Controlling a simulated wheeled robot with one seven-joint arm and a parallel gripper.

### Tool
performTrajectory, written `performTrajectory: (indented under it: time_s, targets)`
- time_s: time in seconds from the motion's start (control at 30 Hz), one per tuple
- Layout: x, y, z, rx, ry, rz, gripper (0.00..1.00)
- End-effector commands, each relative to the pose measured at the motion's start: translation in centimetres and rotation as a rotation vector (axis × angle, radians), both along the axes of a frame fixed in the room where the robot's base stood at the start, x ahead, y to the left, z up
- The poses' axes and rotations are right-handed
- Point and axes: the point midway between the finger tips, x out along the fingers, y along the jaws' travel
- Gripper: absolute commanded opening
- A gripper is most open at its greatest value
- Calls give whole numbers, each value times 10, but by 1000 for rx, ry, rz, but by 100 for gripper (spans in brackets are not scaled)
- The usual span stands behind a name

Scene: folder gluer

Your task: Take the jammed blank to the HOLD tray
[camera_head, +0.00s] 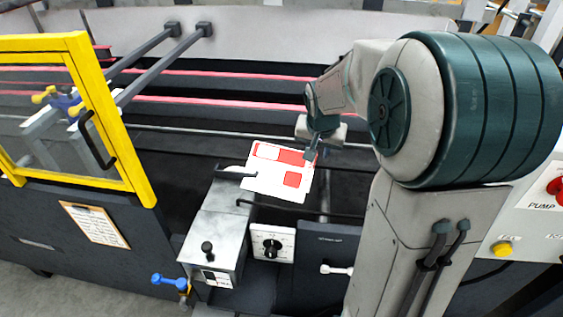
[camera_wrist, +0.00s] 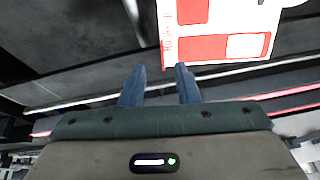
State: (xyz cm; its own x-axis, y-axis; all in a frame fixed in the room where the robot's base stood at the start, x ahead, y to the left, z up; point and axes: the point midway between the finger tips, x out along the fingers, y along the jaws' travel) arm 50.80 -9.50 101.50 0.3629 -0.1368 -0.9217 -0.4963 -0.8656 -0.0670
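The jammed blank (camera_head: 280,172) is a flat white sheet with red panels. In the head view it lies tilted over the dark machine bed, beside the top end of a grey metal box. My gripper (camera_head: 318,148) is at the blank's upper right edge. In the wrist view the blank (camera_wrist: 215,45) shows at the top, beyond the fingertips. My gripper's two blue fingers (camera_wrist: 160,72) are apart with nothing between them. The blank's far part is cut off in the wrist view. I cannot make out the HOLD tray in either view.
A yellow-framed guard (camera_head: 140,165) with a black handle stands at left. The grey metal box (camera_head: 215,235) and a dial panel (camera_head: 272,244) are at the front. Dark bars (camera_head: 150,55) cross the machine behind. A control panel with a PUMP label (camera_head: 540,207) is at right.

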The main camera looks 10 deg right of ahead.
Motion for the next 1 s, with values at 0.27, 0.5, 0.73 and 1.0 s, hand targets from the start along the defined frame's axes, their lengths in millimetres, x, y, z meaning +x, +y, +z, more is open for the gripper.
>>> performTrajectory:
  time_s: [0.27,0.5,0.73,1.0]
  targets:
    - [13,-5,-35,1,2,1,29]
    - [22,-7,-46,1,2,2,29]
    - [37,-12,-71,0,4,2,29]
    - [42,-14,-82,0,0,1,29]
